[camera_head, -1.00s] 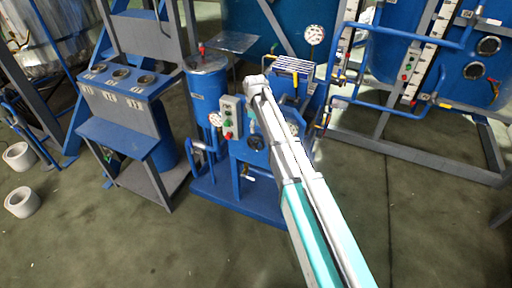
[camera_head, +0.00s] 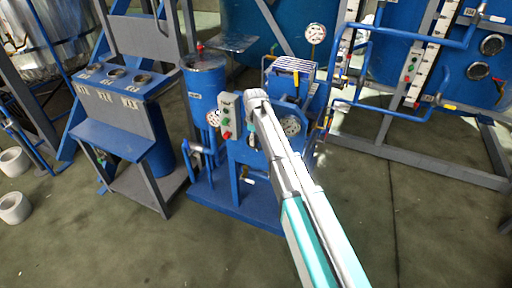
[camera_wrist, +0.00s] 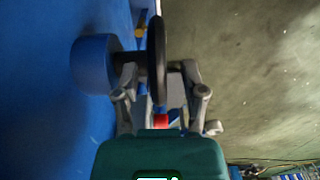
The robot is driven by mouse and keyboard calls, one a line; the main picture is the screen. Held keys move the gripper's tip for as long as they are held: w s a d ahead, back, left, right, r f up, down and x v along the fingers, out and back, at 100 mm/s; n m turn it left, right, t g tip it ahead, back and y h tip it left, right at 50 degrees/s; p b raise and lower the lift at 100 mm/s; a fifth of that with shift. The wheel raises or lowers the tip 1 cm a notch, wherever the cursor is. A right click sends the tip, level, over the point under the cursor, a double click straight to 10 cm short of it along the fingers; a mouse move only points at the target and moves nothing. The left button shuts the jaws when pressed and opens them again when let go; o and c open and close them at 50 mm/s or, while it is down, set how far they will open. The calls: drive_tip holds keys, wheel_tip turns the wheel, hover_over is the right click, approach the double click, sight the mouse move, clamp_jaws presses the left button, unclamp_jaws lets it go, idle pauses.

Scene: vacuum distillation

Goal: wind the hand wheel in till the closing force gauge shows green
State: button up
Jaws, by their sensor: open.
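In the wrist view the black hand wheel (camera_wrist: 157,58) appears edge-on beside a round blue hub (camera_wrist: 93,63). My gripper (camera_wrist: 157,76) is open, its two fingers on either side of the wheel's rim. I cannot tell whether either finger touches it. A small red piece (camera_wrist: 160,121) shows between the fingers near the palm.
A control box (camera_head: 230,116) with red and green buttons stands just left of my arm. A blue cylinder (camera_head: 205,90) and another gauge (camera_head: 213,118) are beside it. A grey-blue console (camera_head: 120,105) stands further left. The floor (camera_head: 420,240) at right is clear.

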drive_tip(key=shift+f+b, duration=0.85)
drive_tip(key=shift+f, duration=0.3)
clamp_jaws()
